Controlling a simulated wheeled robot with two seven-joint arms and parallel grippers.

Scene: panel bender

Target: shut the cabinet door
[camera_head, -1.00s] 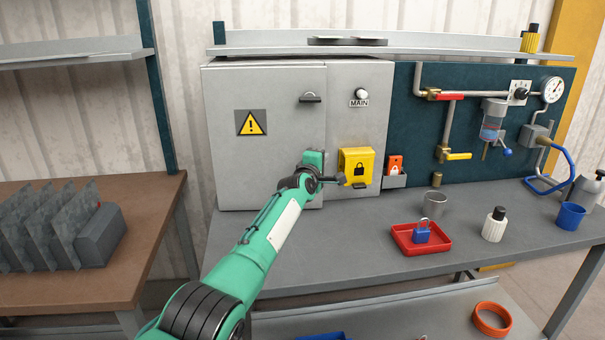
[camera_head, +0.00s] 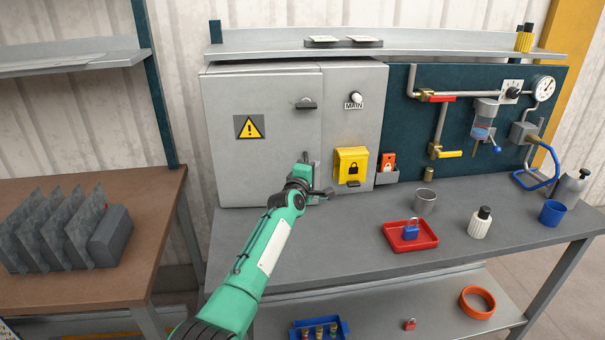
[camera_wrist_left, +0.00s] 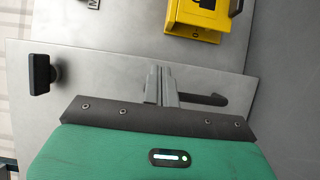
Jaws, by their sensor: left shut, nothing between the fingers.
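The grey cabinet (camera_head: 362,100) stands at the back of the bench. Its door (camera_head: 255,165) carries a yellow warning sign (camera_head: 249,127) and a dark handle (camera_head: 306,104). My right gripper is not in view.
A yellow lock box (camera_head: 351,165) sits on the cabinet just right of the gripper, with a red tag holder (camera_head: 388,168) beside it. A red tray (camera_head: 399,243) with a blue padlock, a metal cup (camera_head: 425,202) and a white bottle (camera_head: 480,223) stand on the bench to the right.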

